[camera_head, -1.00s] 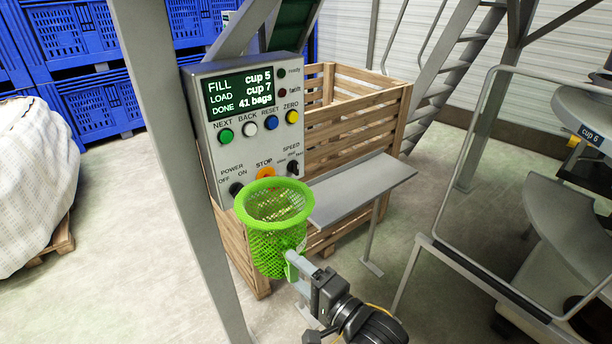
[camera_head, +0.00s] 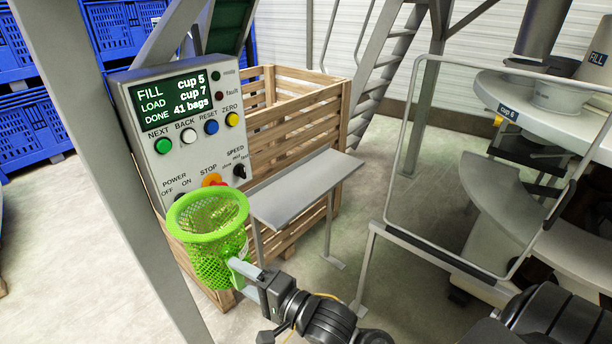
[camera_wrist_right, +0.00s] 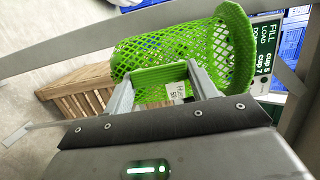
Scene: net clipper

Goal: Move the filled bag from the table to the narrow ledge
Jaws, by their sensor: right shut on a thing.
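My right gripper (camera_head: 242,268) is shut on the wall of a bright green mesh bag (camera_head: 208,262) with a thick round green rim. The bag is upright and open at the top in the head view. Something yellowish shows inside, but its contents are not clear. The right wrist view shows the two fingers (camera_wrist_right: 158,88) on the side of the bag (camera_wrist_right: 150,50), near a small white label (camera_wrist_right: 177,92). A narrow grey ledge (camera_head: 305,188) on thin legs is just right of the bag, apart from it. My left gripper is not in view.
A control panel (camera_head: 150,165) with coloured buttons stands close behind the bag. A slatted wooden crate (camera_head: 300,125) is behind the ledge. A grey post (camera_head: 95,170) rises at left. A metal guard frame (camera_head: 425,245) and round machine (camera_head: 555,110) stand at right. The ledge top looks clear.

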